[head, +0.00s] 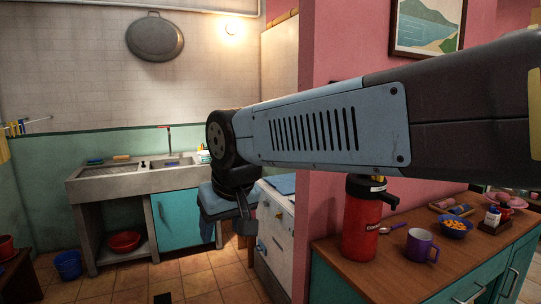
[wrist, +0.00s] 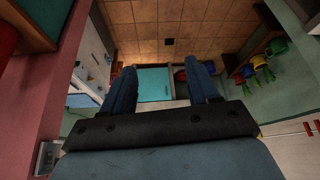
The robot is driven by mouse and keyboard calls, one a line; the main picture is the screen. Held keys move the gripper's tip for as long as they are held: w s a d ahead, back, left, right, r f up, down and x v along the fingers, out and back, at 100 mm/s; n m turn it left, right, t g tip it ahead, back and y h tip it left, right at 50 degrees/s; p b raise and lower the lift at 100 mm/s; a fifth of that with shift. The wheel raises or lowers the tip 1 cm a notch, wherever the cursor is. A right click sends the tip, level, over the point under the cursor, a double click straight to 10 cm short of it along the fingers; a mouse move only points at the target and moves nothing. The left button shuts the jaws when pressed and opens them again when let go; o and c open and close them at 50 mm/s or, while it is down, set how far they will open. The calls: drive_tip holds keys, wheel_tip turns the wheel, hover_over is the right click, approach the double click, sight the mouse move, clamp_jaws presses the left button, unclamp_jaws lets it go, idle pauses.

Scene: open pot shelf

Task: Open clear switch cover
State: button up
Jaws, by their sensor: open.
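No clear switch cover can be made out for certain. In the wrist view a small pale box (wrist: 46,157) shows beside the pink wall at the lower left; I cannot tell whether it is a switch or has a clear cover. My gripper (wrist: 164,72) is open, with its two blue fingers apart and nothing held between them. In the head view my gripper (head: 226,200) hangs in front of the sink unit, mostly seen from behind, and its fingertips are not clear.
The pink wall (head: 335,60) stands right of my gripper. A white appliance (head: 273,225) is below it. The stone sink unit (head: 130,182) stands behind. A red flask (head: 362,225) and purple mug (head: 422,245) stand on the right counter. Colored pots (wrist: 262,62) line the wrist view's right.

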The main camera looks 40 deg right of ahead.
drive_tip(key=w+d+r+m+g+h, duration=0.3)
drive_tip(key=w+d+m+g+h, duration=0.7)
drive_tip(key=w+d+m+h, duration=1.3)
drive_tip(key=w+d+n+y, duration=0.2)
drive_tip(key=d+y, duration=0.4)
drive_tip(key=d, duration=0.9)
drive_tip(key=shift+d+f+n, duration=0.15)
drive_tip(key=shift+d+n, duration=0.25)
drive_tip(key=shift+w, duration=0.1)
drive_tip(key=shift+t, duration=0.4)
clamp_jaws()
